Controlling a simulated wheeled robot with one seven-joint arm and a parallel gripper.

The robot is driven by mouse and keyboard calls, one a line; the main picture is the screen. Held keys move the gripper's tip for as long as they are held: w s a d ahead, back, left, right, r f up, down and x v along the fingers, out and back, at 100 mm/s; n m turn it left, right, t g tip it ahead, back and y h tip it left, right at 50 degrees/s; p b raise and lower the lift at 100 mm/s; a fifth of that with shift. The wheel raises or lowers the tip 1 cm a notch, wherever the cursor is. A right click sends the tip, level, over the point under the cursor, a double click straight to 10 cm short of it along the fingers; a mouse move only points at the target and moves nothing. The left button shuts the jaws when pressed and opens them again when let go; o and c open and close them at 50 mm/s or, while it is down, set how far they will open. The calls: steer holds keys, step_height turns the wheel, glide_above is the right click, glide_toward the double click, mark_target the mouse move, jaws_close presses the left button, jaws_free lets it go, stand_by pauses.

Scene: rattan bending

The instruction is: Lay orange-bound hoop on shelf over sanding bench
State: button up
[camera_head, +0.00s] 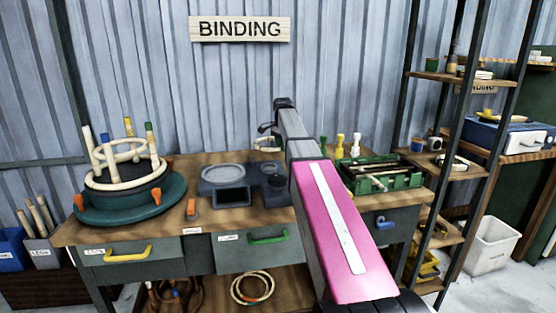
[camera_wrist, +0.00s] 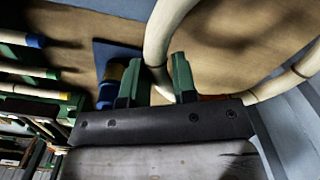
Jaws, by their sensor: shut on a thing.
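My gripper (camera_wrist: 157,85) is shut on a pale cane hoop (camera_wrist: 158,45) in the wrist view, with one green finger on each side of the cane. A small orange patch (camera_wrist: 214,97) shows at the hoop beside the right finger. In the head view my arm hides most of the gripper, and a bit of pale cane (camera_head: 267,148) shows left of it, over the binding bench. At the far right, a bench with a blue machine (camera_head: 500,137) stands under a partly hidden sign (camera_head: 477,89) ending in "NDING". A wooden shelf (camera_head: 541,65) is above it.
The binding bench (camera_head: 225,168) holds a round jig (camera_head: 130,205) with pegs at left and a green tray (camera_head: 385,178) at right. Rings (camera_head: 252,289) lie on its lower shelf. A black-framed rack (camera_head: 450,77) and a white bin (camera_head: 492,245) stand at right.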

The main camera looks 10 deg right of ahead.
glide_above(282, 161)
steer(key=f, duration=0.3)
steer(key=shift+s+f, duration=0.25)
steer(key=shift+f, duration=2.05)
steer(key=shift+f, duration=0.1)
steer(key=o, duration=0.9)
steer(key=shift+o, duration=0.2)
